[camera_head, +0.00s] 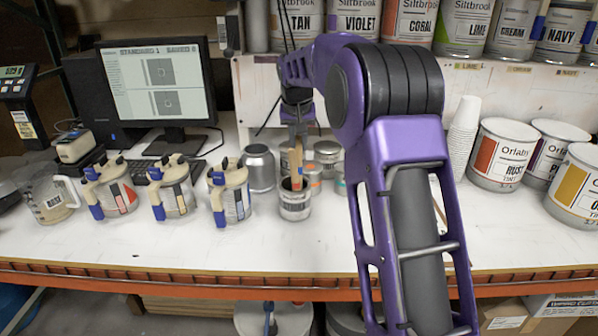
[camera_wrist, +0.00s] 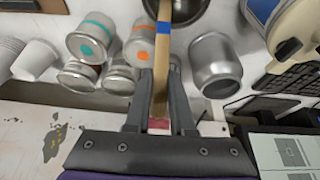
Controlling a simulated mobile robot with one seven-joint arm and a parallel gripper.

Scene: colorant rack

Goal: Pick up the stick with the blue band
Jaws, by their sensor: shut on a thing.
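The wooden stick with the blue band (camera_head: 297,158) stands nearly upright, its lower end in or over a small open metal can (camera_head: 295,209). My gripper (camera_head: 298,132) is above the can, pointing down, shut on the stick's upper part. In the wrist view the stick (camera_wrist: 161,88) runs between the fingers, with its blue band (camera_wrist: 164,28) beyond the fingertips, near the dark can mouth (camera_wrist: 186,8). The stick's lower tip is hidden, so I cannot tell whether it touches the can's bottom.
A plain silver can (camera_head: 259,167) and several small lidded tins (camera_head: 327,153) stand close around. Several handled paint pots (camera_head: 231,193) stand to the left, before a monitor (camera_head: 157,85). A cup stack (camera_head: 463,135) and large cans (camera_head: 499,155) are right. The front counter is clear.

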